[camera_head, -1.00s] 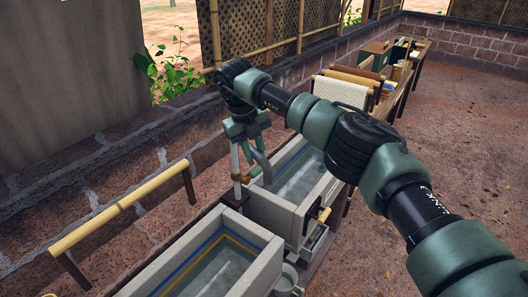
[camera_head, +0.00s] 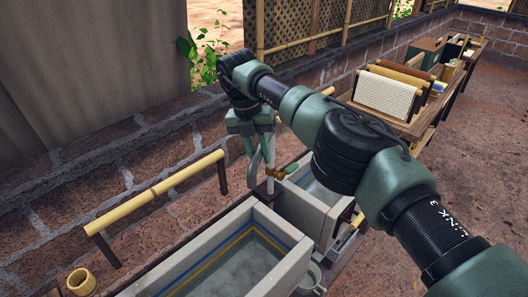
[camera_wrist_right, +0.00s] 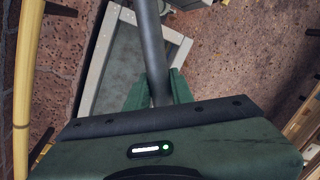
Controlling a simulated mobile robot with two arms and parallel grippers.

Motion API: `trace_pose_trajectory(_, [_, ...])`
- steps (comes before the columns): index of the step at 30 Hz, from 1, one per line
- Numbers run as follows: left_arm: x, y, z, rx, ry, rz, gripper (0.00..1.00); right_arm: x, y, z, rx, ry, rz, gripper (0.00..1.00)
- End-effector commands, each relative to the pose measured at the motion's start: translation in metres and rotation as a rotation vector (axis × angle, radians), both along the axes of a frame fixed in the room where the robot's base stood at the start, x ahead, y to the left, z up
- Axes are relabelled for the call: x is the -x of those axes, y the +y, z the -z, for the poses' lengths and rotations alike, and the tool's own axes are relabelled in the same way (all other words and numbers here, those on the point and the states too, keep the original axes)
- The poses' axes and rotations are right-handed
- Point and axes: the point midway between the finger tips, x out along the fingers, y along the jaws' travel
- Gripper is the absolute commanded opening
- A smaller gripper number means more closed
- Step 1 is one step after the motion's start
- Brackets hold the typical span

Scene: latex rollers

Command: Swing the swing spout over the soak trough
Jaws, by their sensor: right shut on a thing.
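My right gripper (camera_head: 256,160) points down beside an upright grey standpipe (camera_head: 270,160) with a brass fitting, between two stone troughs. In the right wrist view its green fingers (camera_wrist_right: 160,90) are shut on a dark grey tube, the swing spout (camera_wrist_right: 150,45). In the head view the spout is mostly hidden by the hand. The near trough (camera_head: 180,262) holds water and has blue and yellow lines inside. The far trough (camera_head: 322,212) also holds water. I cannot tell which is the soak trough. A grey-rimmed trough (camera_wrist_right: 97,68) lies below the spout in the wrist view. My left gripper is not in view.
A bamboo rail (camera_head: 155,190) on dark posts runs along the left, by the stone wall. A mug (camera_head: 310,277) stands right of the near trough. A bamboo cup (camera_head: 81,281) is at lower left. Rollers and a white cloth (camera_head: 385,95) are on a bench behind.

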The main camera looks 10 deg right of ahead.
Motion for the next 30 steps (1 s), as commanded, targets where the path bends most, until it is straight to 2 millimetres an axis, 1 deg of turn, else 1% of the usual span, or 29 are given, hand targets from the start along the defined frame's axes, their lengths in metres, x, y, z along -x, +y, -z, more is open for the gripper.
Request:
trace_pose_trajectory(12, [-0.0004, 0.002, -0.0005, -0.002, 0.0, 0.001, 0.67, -0.0023, -0.0004, -0.0021, 0.003, -0.008, 0.003, 0.0])
trace_pose_trajectory(13, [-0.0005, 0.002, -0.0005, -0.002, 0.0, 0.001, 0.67, -0.0023, -0.0004, -0.0022, 0.003, -0.008, 0.003, 0.28])
trace_pose_trajectory(15, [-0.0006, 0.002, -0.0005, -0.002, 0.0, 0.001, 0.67, -0.0021, -0.0004, -0.002, 0.002, -0.008, 0.004, 0.44])
trace_pose_trajectory(25, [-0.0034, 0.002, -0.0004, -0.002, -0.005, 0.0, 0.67, -0.0009, -0.0004, -0.0005, 0.001, -0.003, 0.001, 0.44])
trace_pose_trajectory(30, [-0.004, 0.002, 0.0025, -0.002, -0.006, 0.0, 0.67, -0.0006, -0.0069, 0.0007, 0.001, -0.003, -0.025, 0.44])
